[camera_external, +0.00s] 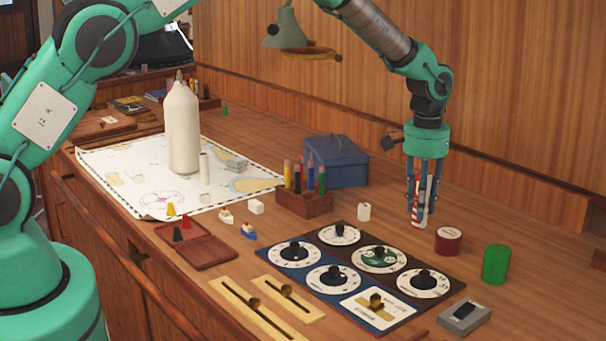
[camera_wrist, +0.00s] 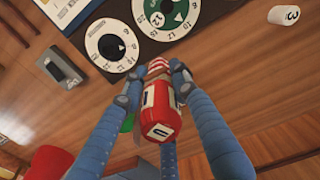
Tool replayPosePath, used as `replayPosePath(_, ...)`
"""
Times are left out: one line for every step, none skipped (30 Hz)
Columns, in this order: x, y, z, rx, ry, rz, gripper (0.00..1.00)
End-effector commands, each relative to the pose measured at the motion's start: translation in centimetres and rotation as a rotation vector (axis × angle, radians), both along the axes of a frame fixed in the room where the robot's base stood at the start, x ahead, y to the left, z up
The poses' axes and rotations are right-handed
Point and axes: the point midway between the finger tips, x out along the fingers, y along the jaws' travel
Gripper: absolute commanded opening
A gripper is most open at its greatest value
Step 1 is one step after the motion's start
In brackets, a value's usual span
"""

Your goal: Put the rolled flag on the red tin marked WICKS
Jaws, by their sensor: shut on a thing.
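The rolled flag (camera_external: 419,215) is red and white striped and hangs upright between the fingers of my gripper (camera_external: 421,200). In the wrist view, the flag (camera_wrist: 157,104) shows a red end with white patches and a letter, with the fingers closed around it. The red tin (camera_external: 447,240) is short and round, dark red with a pale top. It stands on the desk just right of the flag's lower end, and its top looks clear. Its lettering is too small to read. I cannot surely make out the tin in the wrist view.
A green cylinder (camera_external: 496,264) stands right of the tin. A dial panel (camera_external: 375,262) lies in front, with a small grey box (camera_external: 464,316) beside it. A white container (camera_external: 364,211) and a blue box (camera_external: 336,160) stand left of my gripper. The wooden wall is behind.

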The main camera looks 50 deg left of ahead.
Motion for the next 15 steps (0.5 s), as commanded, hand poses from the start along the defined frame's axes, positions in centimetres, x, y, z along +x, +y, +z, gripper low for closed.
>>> replayPosePath(0.7,-0.1,-0.1,0.0,0.0,0.0,0.01)
replayPosePath(1.1,-0.1,-0.1,0.0,0.0,0.0,0.01)
replayPosePath(1.6,-0.2,-0.1,0.0,-0.001,0.0,0.01)
replayPosePath(1.9,-0.2,-0.1,0.0,-0.001,0.0,0.01)
replayPosePath(2.3,-0.3,-0.2,0.0,0.0,0.0,0.01)
replayPosePath(2.8,-0.4,-0.2,0.0,-0.001,0.0,0.01)
replayPosePath(3.1,-0.4,-0.3,0.0,-0.001,0.0,0.01)
replayPosePath(3.4,-0.4,-0.4,0.0,0.0,0.0,0.01)
replayPosePath(4.0,-0.5,-0.4,0.0,-0.001,0.0,0.01)
replayPosePath(4.3,-0.6,-0.4,0.0,-0.001,0.0,0.01)
replayPosePath(4.6,-0.6,-0.4,0.0,0.0,0.0,0.01)
replayPosePath(5.1,-0.7,-0.5,0.0,-0.001,0.0,0.01)
replayPosePath(5.4,-0.7,-0.5,0.0,-0.001,0.0,0.01)
replayPosePath(5.7,-0.8,-0.6,0.0,0.0,0.0,0.01)
replayPosePath(6.2,-0.8,-0.6,0.0,-0.001,0.0,0.01)
